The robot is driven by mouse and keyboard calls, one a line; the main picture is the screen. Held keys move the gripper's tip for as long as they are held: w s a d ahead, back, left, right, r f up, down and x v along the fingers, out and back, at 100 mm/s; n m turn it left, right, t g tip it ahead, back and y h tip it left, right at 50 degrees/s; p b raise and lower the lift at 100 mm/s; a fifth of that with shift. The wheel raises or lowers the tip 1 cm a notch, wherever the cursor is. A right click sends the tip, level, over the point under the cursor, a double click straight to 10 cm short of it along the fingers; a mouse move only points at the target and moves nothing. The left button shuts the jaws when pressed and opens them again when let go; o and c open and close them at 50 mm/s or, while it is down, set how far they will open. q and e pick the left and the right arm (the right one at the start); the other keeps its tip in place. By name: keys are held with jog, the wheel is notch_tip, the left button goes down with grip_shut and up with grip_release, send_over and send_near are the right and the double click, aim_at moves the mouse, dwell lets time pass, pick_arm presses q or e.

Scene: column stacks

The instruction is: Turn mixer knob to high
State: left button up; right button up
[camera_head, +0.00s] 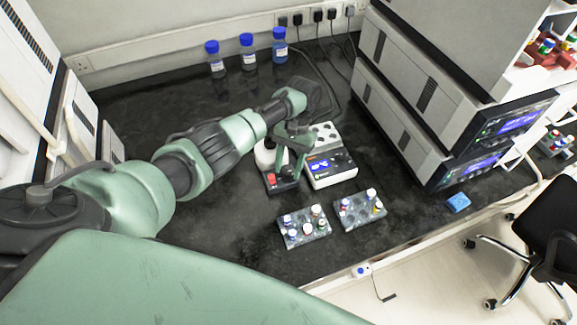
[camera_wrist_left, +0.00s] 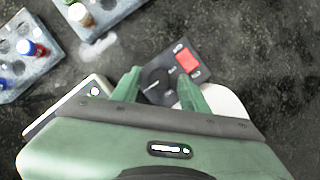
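The mixer (camera_head: 283,185) is a small unit with a black front panel and a white round top, on the dark bench below my left gripper (camera_head: 286,167). In the left wrist view its panel (camera_wrist_left: 180,48) shows a red square and a round black knob (camera_wrist_left: 155,81). My left gripper also shows there (camera_wrist_left: 160,84), with its two green fingers apart and the knob between them in the picture. I cannot tell whether the fingers touch the knob. The gripper hides part of the mixer in the head view. My right gripper is not in view.
A white device with a blue screen (camera_head: 338,176) stands right beside the mixer. Two vial racks (camera_head: 291,241) (camera_head: 349,220) lie nearer the bench's front edge. Blue-capped bottles (camera_head: 247,60) stand at the back. Large stacked instruments (camera_head: 400,110) stand at the right.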

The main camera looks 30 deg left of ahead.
aim_at(293, 167)
pick_arm(q)
jog(key=b+v, duration=0.1)
jog(key=v, duration=0.6)
jog(key=shift+w+r, duration=0.2)
jog(key=shift+r, duration=0.15)
